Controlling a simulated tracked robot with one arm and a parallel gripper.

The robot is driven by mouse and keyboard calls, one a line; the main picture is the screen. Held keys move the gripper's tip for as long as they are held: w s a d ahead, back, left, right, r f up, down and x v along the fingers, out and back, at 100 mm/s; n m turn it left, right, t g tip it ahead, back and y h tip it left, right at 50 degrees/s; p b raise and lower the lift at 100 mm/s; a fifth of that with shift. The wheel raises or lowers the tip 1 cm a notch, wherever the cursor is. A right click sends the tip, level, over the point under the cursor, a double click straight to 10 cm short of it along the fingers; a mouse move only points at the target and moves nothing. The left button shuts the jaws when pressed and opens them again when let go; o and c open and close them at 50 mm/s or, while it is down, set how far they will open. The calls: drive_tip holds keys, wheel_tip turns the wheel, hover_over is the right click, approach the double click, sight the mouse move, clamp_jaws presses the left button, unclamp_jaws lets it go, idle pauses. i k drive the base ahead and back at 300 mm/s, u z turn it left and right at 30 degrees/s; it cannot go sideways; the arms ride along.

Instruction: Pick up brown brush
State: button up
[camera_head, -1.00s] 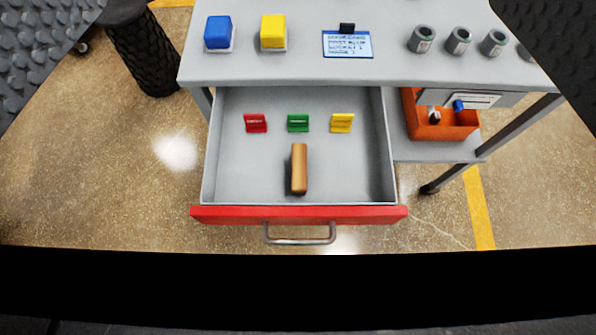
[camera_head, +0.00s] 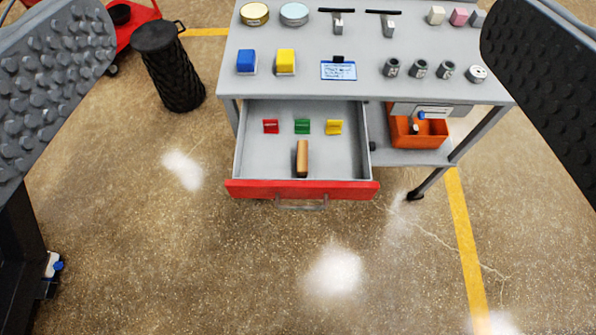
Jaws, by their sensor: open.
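The brown brush (camera_head: 302,158) is a small wooden-looking block. It lies lengthwise in the open drawer (camera_head: 252,150), near the red front panel. My gripper (camera_head: 300,110) shows as two dark studded fingers, one at the left edge and one at the right edge of the picture. They are wide apart with nothing between them near the camera. The brush lies beyond them and apart from them, below the middle of the gap.
Red (camera_head: 270,126), green (camera_head: 302,126) and yellow (camera_head: 334,127) clips stand behind the brush in the drawer. The grey table (camera_head: 300,90) above holds blocks, cans and tools. An orange bin (camera_head: 432,133) sits on the shelf at right. A black cylinder (camera_head: 168,68) stands at left. The floor in front is clear.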

sight(303, 155)
drive_tip(key=u, duration=0.05)
drive_tip(key=i, duration=0.6)
drive_tip(key=z, duration=1.15)
